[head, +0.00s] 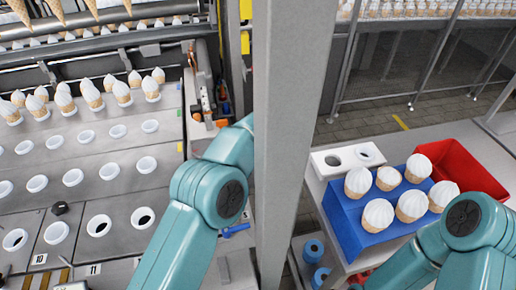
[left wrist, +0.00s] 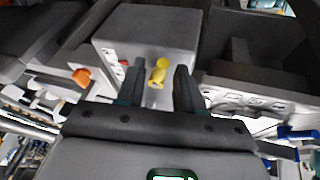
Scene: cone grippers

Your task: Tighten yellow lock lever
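The yellow lock lever (left wrist: 158,71) shows in the left wrist view against a grey box-shaped housing (left wrist: 146,32). My left gripper (left wrist: 157,80) is open, its two dark fingers apart on either side of the lever as seen from the wrist; I cannot tell whether they touch it. In the head view my left arm runs up from the bottom and passes behind a grey post, which hides the gripper. I cannot make out the lever in the head view. My right arm shows at the lower right of the head view, its gripper out of sight.
The upright grey post (head: 285,130) crosses the head view. At left is a metal conveyor with cone holders and filled cones (head: 93,97). At right, a blue stand (head: 352,224) holds filled cones beside a red bin (head: 458,170). An orange knob (left wrist: 82,77) is left of my left gripper.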

